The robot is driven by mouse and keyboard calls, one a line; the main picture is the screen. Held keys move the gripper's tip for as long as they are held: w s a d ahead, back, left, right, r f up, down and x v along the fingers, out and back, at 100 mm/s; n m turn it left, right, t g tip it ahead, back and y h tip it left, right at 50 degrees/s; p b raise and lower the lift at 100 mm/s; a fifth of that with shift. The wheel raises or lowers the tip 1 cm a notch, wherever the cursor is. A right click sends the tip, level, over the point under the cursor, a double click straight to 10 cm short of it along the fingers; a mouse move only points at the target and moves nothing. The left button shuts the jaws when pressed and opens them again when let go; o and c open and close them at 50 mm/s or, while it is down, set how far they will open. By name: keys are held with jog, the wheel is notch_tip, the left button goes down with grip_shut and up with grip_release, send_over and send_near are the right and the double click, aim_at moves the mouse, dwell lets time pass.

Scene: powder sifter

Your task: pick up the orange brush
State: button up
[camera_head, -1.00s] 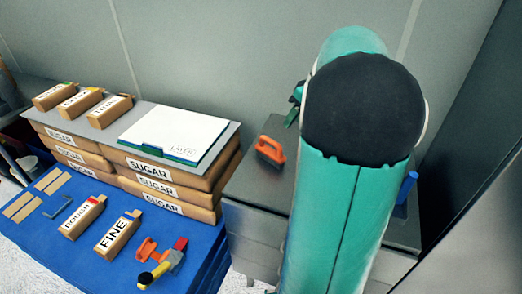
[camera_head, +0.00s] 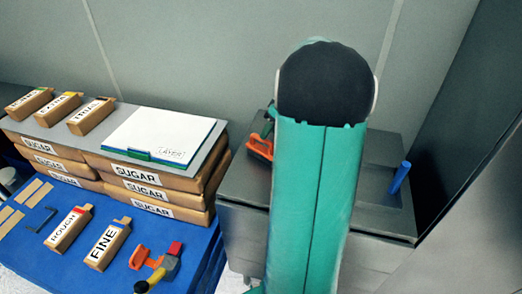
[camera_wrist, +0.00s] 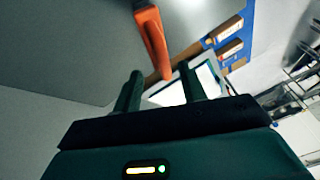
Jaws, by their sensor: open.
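The orange brush (camera_head: 260,149), with a dark lower part, lies on the grey cabinet top beside my arm. In the head view, my gripper (camera_head: 268,114) shows only as a small dark teal part at the brush's far end; my arm hides the rest. In the wrist view, my gripper (camera_wrist: 161,72) is open, its two fingers apart. The orange brush (camera_wrist: 150,38) reaches down from the top edge, its lower end appearing between the fingertips. I cannot tell whether a finger touches it.
A blue cylinder (camera_head: 400,177) stands right of my arm on the grey cabinet (camera_head: 375,222). At left, a blue table (camera_head: 120,268) holds stacked sugar boxes (camera_head: 150,192), labelled blocks, and another orange tool (camera_head: 146,257). A wall stands behind.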

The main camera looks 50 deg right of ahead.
aim_at(262, 148)
jog(key=shift+a+x, duration=0.1)
jog(key=shift+x, duration=1.25)
jog(key=shift+a+x, duration=0.15)
jog(key=shift+x, duration=1.25)
jog(key=shift+w+r, duration=0.1)
jog(key=shift+r, duration=0.05)
grip_shut()
